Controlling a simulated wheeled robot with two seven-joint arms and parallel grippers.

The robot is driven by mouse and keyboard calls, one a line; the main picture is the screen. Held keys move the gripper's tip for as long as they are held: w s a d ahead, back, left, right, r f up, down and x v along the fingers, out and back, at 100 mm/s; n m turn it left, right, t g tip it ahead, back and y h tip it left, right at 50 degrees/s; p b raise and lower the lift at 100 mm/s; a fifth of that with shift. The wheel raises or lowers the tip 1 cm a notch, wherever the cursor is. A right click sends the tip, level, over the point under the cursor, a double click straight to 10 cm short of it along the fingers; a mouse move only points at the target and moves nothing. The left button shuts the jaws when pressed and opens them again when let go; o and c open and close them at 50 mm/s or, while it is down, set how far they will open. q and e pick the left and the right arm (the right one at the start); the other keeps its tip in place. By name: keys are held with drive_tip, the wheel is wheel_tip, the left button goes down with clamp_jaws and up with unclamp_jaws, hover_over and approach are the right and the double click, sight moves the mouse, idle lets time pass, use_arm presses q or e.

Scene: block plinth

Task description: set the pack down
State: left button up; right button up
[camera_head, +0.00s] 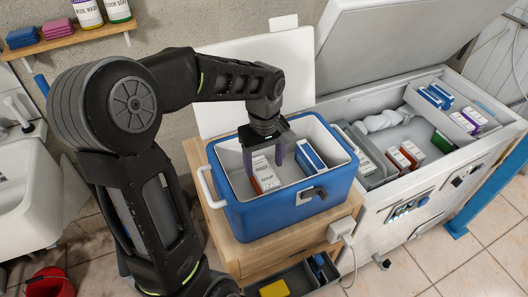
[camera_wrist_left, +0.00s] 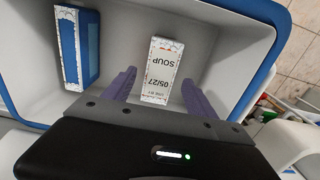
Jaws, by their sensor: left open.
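A white soup pack (camera_head: 267,173) with an orange side stands inside a blue cooler box (camera_head: 290,215). Its frosted end and printed label show in the left wrist view (camera_wrist_left: 160,72). My left gripper (camera_head: 264,156) reaches down into the cooler. Its two fingers are apart, one on each side of the soup pack, with gaps visible in the left wrist view (camera_wrist_left: 158,88). A blue and white pack (camera_head: 310,157) stands in the cooler to the right; it also shows at the left of the wrist view (camera_wrist_left: 80,48). My right gripper is out of view.
The cooler stands on a wooden plinth (camera_head: 246,256), its white lid raised behind. An open chest freezer (camera_head: 372,205) at the right holds several packs and a white frosted bag (camera_head: 385,120). A sink (camera_head: 28,200) and red bucket (camera_head: 48,283) are at the left.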

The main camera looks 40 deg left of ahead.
use_arm(q)
wheel_tip(320, 180, up, 4)
drive_tip(key=shift+r, duration=0.25)
idle(1.6)
